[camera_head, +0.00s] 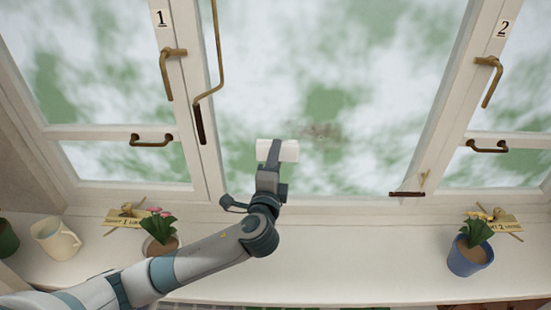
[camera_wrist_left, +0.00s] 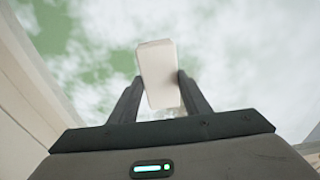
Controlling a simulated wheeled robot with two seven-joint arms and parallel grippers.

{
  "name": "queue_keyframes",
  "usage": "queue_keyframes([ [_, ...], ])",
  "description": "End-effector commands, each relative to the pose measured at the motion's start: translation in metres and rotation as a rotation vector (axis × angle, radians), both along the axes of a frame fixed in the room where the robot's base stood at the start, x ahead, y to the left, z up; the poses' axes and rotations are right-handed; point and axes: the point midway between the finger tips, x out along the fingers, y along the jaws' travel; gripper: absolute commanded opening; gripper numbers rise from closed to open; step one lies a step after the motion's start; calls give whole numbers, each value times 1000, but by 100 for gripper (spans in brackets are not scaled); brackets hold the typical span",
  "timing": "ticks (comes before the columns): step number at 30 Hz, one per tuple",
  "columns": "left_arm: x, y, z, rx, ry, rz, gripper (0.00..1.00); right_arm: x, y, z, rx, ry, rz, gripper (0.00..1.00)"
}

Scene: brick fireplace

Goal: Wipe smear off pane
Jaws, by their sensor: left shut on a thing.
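A faint brownish smear (camera_head: 322,131) shows on the large middle pane (camera_head: 300,60). My left gripper (camera_head: 272,158) is shut on a white block-shaped wiper (camera_head: 287,150), just left of and slightly below the smear. In the left wrist view the white block (camera_wrist_left: 157,72) sits between the two dark fingers of the gripper (camera_wrist_left: 160,92), with the cloudy pane behind it. I cannot tell whether the block touches the glass. The smear cannot be made out in the wrist view. My right gripper is in neither view.
Side windows marked 1 (camera_head: 160,18) and 2 (camera_head: 502,28) have brass handles. A long brass rod (camera_head: 218,50) hangs left of the middle pane. The sill holds a cream jug (camera_head: 56,240), a pink-flowered pot (camera_head: 160,243) and a blue pot (camera_head: 470,258). The sill's middle is clear.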

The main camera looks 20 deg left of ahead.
Motion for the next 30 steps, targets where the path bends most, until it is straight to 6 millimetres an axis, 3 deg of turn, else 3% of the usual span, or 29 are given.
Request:
queue_keyframes([
  [30,13,3,0,0,0,0,25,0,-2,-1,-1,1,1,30],
])
